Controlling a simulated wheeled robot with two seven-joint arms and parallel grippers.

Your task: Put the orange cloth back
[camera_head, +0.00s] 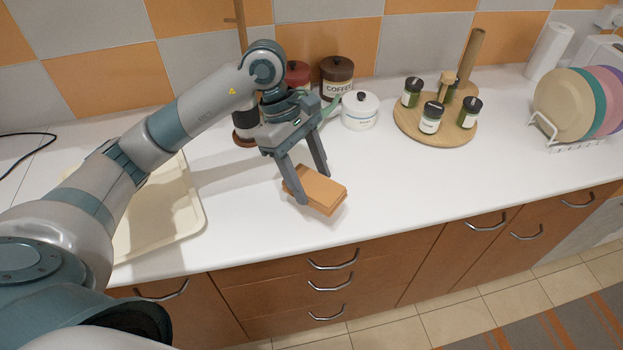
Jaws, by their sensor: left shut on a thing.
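The orange cloth (322,192) is a folded, flat block near the front edge of the white counter, in the middle of the head view. My left gripper (313,187) comes down from the upper left and is shut on the cloth, with one finger at its near left side and the other at its far side. A shadow shows beside the cloth; I cannot tell whether it touches the counter. My right gripper is not in view.
A cream tray (190,222) lies on the left of the counter. Behind stand a coffee canister (337,77), a white pot (359,112) and a round wooden board (408,128) with jars. A plate rack (560,145) is at right. The counter right of the cloth is clear.

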